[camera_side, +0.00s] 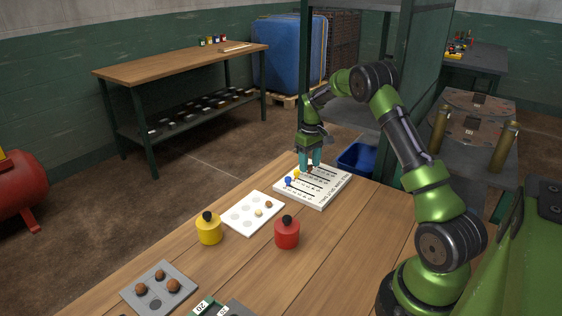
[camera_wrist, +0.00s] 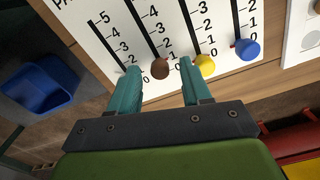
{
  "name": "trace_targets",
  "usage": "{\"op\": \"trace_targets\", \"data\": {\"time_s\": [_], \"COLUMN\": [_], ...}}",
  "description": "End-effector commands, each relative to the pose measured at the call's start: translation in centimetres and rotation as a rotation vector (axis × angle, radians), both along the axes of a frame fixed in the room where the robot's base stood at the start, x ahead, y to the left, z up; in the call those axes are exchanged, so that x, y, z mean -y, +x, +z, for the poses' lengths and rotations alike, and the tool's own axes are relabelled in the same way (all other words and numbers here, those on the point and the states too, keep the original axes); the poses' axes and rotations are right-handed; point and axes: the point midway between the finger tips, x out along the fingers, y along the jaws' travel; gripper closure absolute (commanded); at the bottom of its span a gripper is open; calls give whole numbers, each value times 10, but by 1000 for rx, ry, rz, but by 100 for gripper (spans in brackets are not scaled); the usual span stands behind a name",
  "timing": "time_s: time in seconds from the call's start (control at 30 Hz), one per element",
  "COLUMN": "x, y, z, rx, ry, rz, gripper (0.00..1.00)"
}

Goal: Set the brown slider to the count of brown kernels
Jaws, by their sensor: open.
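The white slider board (camera_side: 325,197) lies on the wooden table, with numbered scales beside dark slots. In the wrist view the brown slider knob (camera_wrist: 160,69) sits at the low end of its slot, near the 0. My gripper (camera_side: 309,165) is over the board, pointing down; its teal fingers (camera_wrist: 160,80) are open on either side of the brown knob, with gaps visible. The yellow knob (camera_wrist: 204,67) is just right of the right finger, and the blue knob (camera_wrist: 247,49) is farther right. A white card (camera_side: 240,225) with round wells holds a brown kernel (camera_side: 268,204) and a pale kernel (camera_side: 259,212).
A yellow weight (camera_side: 209,229) and a red weight (camera_side: 287,233) stand near the card. A grey tray (camera_side: 132,297) holds several round pits, some with brown balls. A blue bin (camera_side: 355,158) is beyond the table edge. Bare table lies right of the red weight.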

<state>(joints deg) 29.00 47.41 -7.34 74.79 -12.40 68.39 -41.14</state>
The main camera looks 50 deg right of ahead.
Motion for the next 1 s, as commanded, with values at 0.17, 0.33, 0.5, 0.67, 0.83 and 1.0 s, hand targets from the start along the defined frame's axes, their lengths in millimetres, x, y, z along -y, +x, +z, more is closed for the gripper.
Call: {"op": "trace_targets", "data": {"time_s": [0.17,0.33,0.5,0.67,0.83,1.0], "x": [1,1,1,0,0,0], "y": [1,1,1,1,1,0], "z": [22,61,104,137,159,168], "rx": [5,7,6,4,2,2], "ry": [-2,-5,-5,-4,-3,-1], "rz": [1,1,0,1,1,0], "gripper": [52,52,52,52,52,52]}}
